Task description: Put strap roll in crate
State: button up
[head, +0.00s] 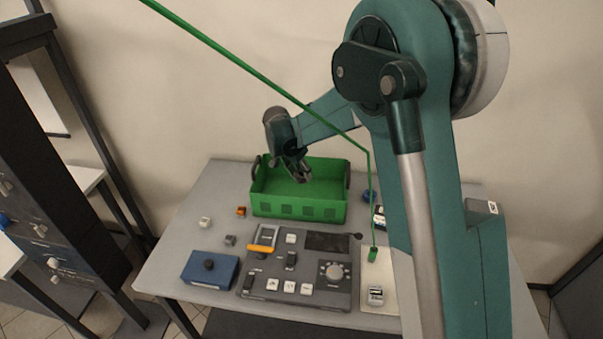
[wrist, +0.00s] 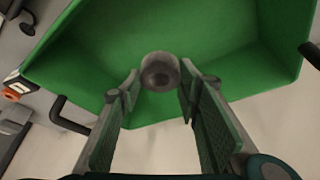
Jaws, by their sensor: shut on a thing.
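The green crate (head: 298,210) stands at the back of the table, open at the top, with dark handles at its ends. My gripper (head: 303,177) is over the crate and points down into it. In the wrist view my gripper (wrist: 160,88) is shut on the strap roll (wrist: 160,70), a small grey round piece with a dark centre, held between the fingertips. The crate's green inside (wrist: 222,32) shows behind the roll in that view. The roll is hard to make out in the head view. I cannot tell how far it is above the crate floor.
A dark control panel (head: 297,283) with knobs and buttons lies in front of the crate. A blue box (head: 210,269) is to its left. Small blocks, one orange (head: 241,211) and one white (head: 205,222), lie left of the crate. A green cable (head: 255,73) crosses the head view.

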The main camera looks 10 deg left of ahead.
aim_at(297, 181)
jog(key=shift+f, duration=3)
jog(key=shift+f, duration=1.85)
jog(key=shift+f+b, duration=0.25)
jog(key=shift+b, duration=0.15)
jog(key=o, duration=0.8)
jog(key=shift+r, duration=0.1)
jog(key=shift+o, duration=0.2)
jog(key=shift+r, duration=0.1)
jog(key=p+v, duration=0.1)
jog(key=v, duration=1.1)
jog(key=shift+w+r, duration=0.1)
